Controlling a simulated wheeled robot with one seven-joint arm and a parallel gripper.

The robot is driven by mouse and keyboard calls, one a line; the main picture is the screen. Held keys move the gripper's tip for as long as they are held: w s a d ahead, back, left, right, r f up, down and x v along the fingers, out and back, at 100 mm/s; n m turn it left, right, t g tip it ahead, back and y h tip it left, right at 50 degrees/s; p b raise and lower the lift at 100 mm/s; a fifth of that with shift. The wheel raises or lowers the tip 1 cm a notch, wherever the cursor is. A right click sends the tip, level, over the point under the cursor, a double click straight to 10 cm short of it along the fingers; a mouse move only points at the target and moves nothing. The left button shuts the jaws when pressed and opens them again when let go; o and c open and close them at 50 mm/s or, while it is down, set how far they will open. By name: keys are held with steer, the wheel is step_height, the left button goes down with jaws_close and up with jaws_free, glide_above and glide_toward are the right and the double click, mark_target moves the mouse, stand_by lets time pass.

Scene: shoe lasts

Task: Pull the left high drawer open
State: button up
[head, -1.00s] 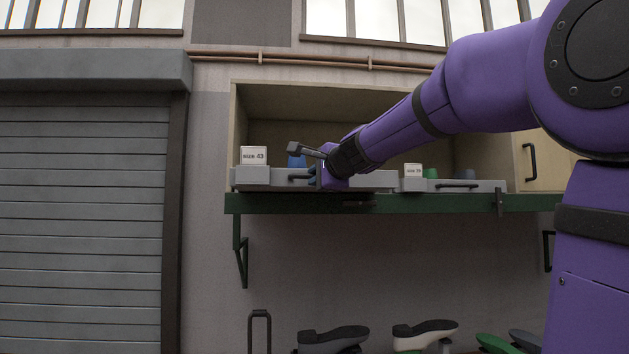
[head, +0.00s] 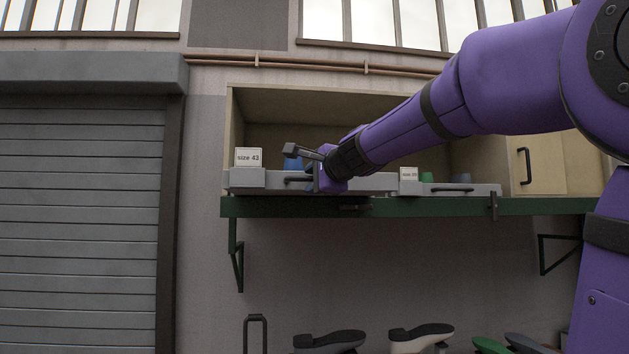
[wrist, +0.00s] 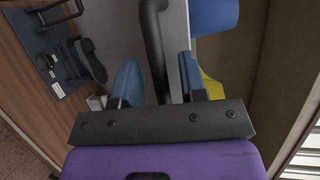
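The left high drawer (head: 245,179) is a long, shallow grey drawer in an open-fronted wooden cabinet, above a green shelf. A "size 43" card (head: 248,157) stands at its left end. Its dark bar handle (head: 298,180) also shows in the wrist view (wrist: 154,45). My gripper (wrist: 158,82) is at the right part of this handle. Its two blue fingers are apart, with the handle and the drawer's grey front edge between them. I cannot tell whether either finger touches. In the head view, my wrist hides the fingertips and part of the drawer front.
A second grey drawer (head: 480,190) with a smaller card is on the right. A blue object (head: 292,163) stands in or behind the left drawer. The green shelf (head: 270,207) runs just below. Shoe lasts (head: 330,341) stand lower down. A shutter (head: 80,200) is at left.

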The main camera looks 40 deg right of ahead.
steer(key=v, duration=1)
steer(key=shift+s, duration=0.4)
steer(key=shift+r, duration=0.15)
steer(key=s+a+f+n+g+y, duration=0.25)
steer(key=a+f+n, duration=0.25)
steer(key=f, duration=0.3)
steer(key=s+a+f+n+g+y, duration=0.1)
steer(key=a+f+n+g, duration=0.2)
steer(key=a+f+n, duration=0.45)
steer(key=s+f+n+g, duration=0.2)
steer(key=s+f+n, duration=0.2)
steer(key=f, duration=0.4)
steer(key=s+a+f+n+g, duration=0.1)
steer(key=s+f+n+g, duration=0.2)
steer(key=s+f, duration=0.3)
step_height(320, 180, down, 2)
steer(key=shift+a+f+n+h, duration=0.2)
steer(key=shift+a+n+h, duration=0.05)
steer(key=shift+n+h, duration=0.25)
steer(key=shift+d, duration=0.1)
